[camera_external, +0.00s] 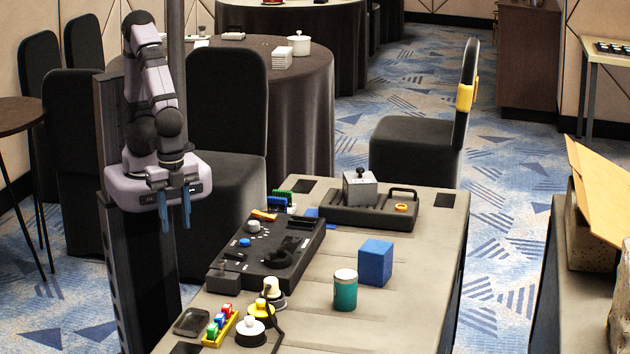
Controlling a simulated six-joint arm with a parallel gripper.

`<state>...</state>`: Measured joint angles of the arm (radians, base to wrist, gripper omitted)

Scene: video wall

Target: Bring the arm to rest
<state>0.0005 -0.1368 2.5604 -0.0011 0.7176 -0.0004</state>
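My gripper (174,209) hangs at the end of my folded arm (155,100), at the left of the view. Its two blue fingers point down and stand apart, with nothing visible between them. It is beside the left edge of the grey work table (335,245), clear of the things on it.
The table carries a black control panel (270,250), a dark tray with a grey box (360,188), a blue block (375,263), a teal can (345,290) and small coloured parts (219,325). A black chair (228,100) stands behind my gripper. The table's right front is bare.

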